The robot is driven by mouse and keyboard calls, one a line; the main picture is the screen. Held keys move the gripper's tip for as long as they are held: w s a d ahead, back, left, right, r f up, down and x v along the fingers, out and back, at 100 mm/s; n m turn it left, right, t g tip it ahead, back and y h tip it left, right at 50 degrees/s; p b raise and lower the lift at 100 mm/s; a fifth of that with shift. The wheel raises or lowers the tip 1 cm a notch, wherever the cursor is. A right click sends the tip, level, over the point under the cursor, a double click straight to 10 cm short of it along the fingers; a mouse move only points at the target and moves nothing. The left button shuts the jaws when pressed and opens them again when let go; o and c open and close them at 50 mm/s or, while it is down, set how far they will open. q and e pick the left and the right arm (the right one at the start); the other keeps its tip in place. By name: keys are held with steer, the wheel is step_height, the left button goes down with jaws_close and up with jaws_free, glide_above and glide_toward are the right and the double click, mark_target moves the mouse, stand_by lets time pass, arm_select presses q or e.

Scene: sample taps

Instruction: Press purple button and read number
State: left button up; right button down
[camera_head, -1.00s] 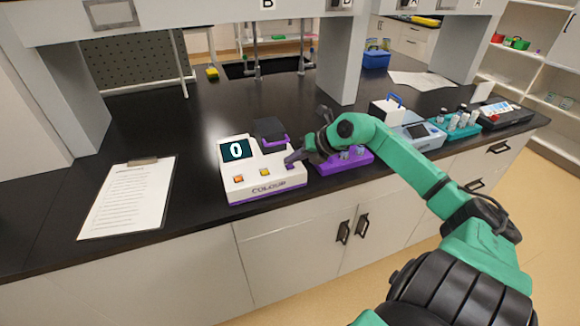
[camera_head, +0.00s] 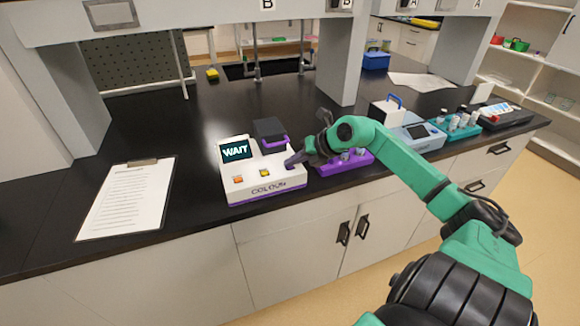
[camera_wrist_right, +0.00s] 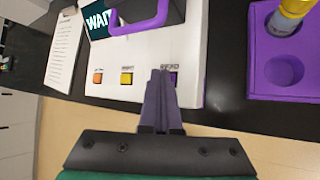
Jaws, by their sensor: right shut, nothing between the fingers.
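The white colour meter (camera_head: 255,187) with a purple base stands on the black bench. Its dark screen (camera_head: 236,151) reads "WAIT". An orange button (camera_head: 238,180) and a yellow button (camera_head: 264,172) sit on its front panel. The purple button (camera_wrist_right: 174,78) is at the right end of that row, mostly hidden by my fingers. My right gripper (camera_head: 291,163) is shut and empty, its fingertips at the purple button. It also shows in the right wrist view (camera_wrist_right: 163,74); whether the tips touch the button I cannot tell. My left gripper is not in view.
A clipboard (camera_head: 128,197) lies on the left. A blue-grey device (camera_head: 418,135) and a teal rack (camera_head: 458,130) stand further right. The bench behind the meter is mostly clear.

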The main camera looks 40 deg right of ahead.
mark_target(292, 170)
steer(key=shift+r+p, duration=0.65)
steer(key=shift+r, duration=0.1)
step_height(292, 170, up, 5)
steer(key=p, duration=0.4)
steer(key=shift+r, duration=0.1)
steer(key=shift+a, duration=0.1)
stand_by(0.6)
